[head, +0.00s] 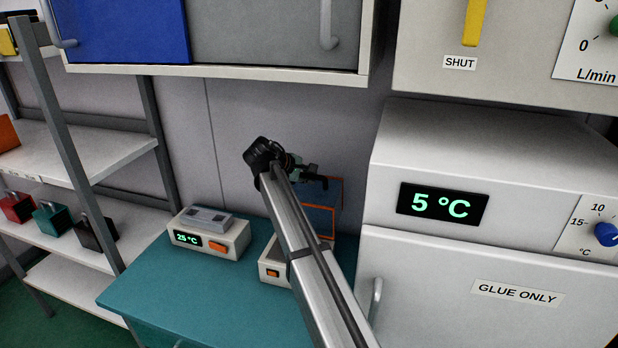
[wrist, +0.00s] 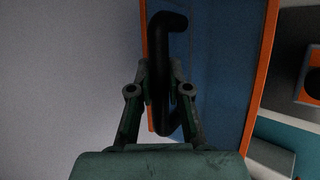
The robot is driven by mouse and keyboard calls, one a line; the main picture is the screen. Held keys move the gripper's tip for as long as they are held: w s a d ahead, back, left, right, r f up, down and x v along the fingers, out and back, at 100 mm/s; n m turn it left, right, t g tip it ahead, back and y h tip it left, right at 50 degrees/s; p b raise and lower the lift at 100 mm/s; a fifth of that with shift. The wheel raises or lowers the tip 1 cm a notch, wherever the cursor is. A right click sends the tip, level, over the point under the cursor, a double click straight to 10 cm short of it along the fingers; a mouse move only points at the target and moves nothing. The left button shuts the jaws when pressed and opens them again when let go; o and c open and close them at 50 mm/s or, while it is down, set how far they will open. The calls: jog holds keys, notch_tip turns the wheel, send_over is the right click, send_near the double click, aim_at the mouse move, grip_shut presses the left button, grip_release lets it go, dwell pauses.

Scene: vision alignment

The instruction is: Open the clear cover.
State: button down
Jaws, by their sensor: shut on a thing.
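The clear cover (head: 334,190) is a bluish see-through panel with orange edges, above the back of the teal bench; my arm hides part of it. In the wrist view the cover (wrist: 225,60) fills the middle right, with an orange strip down each side. A black bent handle (wrist: 167,22) stands in front of it near its left edge. My gripper (head: 318,178) is at the cover, and in the wrist view its fingers (wrist: 160,88) are shut on the handle from both sides. I cannot tell how far the cover stands open.
A 25 °C box (head: 205,235) and a second box with an orange button (head: 272,270) stand on the teal bench (head: 165,285). A white fridge (head: 450,325) stands close on the right, shelves (head: 85,155) on the left. A wall cabinet (head: 270,35) hangs above.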

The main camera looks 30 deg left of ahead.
jog(key=c, duration=1.1)
grip_release()
jog(key=shift+s+r, duration=0.1)
jog(key=v, duration=1.1)
jog(key=shift+s+r, duration=0.2)
jog(key=shift+s, duration=0.15)
jog(key=shift+a, duration=0.15)
